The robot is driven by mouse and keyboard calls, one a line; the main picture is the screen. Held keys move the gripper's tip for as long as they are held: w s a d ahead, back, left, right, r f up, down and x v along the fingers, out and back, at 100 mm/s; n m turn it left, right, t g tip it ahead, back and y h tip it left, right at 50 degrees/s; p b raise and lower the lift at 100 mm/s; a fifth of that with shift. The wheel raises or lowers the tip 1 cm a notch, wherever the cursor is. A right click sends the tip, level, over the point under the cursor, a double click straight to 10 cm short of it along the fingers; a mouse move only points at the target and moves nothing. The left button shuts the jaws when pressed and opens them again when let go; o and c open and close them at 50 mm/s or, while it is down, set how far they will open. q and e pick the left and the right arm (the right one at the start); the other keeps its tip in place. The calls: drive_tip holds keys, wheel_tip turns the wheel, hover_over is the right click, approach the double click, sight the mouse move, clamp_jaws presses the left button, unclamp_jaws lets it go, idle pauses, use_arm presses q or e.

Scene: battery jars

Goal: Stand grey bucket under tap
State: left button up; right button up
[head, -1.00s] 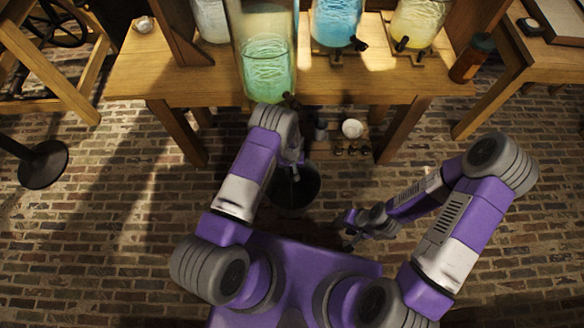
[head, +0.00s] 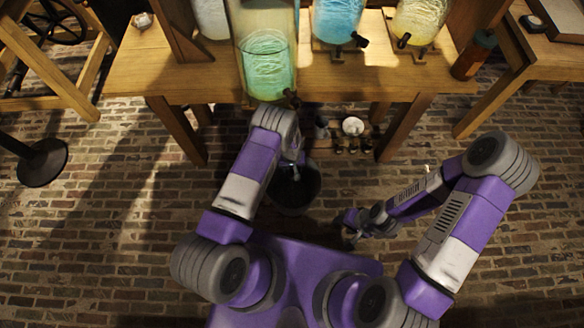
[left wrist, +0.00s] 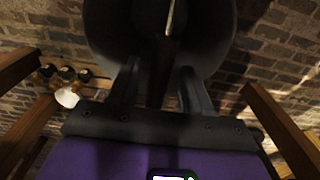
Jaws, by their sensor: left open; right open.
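The grey bucket (head: 296,203) stands on the brick floor in front of the table, looking dark inside. Its round wall (left wrist: 105,40) also shows in the left wrist view. My left gripper (head: 299,166) is at the bucket's upper part, and its fingers (left wrist: 157,80) are apart in the left wrist view. A dark upright strip lies between the fingers; I cannot tell whether they touch it. The tall jar of green liquid (head: 266,70) stands at the table's front edge, with a dark tap (head: 291,98) at its lower front. My right gripper (head: 350,230) is open and empty, right of the bucket.
The wooden table (head: 190,85) also carries a blue jar (head: 336,20) and a yellow jar (head: 420,18). Under it are a small white bowl (head: 352,126) and several small dark items. A round black stand base (head: 42,163) is at the left. Floor left of the bucket is clear.

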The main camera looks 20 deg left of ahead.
use_arm(q)
wheel_tip(320, 180, up, 7)
drive_tip(key=p, duration=0.3)
drive_tip(key=shift+r, duration=0.2)
drive_tip(key=shift+s+r, duration=0.15)
drive_tip(key=shift+s, duration=0.15)
drive_tip(key=s+d+r+h, duration=0.2)
drive_tip(key=s+r, duration=0.3)
drive_tip(key=s, duration=0.5)
drive_tip(key=s+d+r+h, duration=0.2)
drive_tip(key=s+r, duration=0.3)
drive_tip(key=s, duration=0.5)
drive_tip(key=shift+s+m+t, duration=0.25)
drive_tip(key=shift+m+t, duration=0.05)
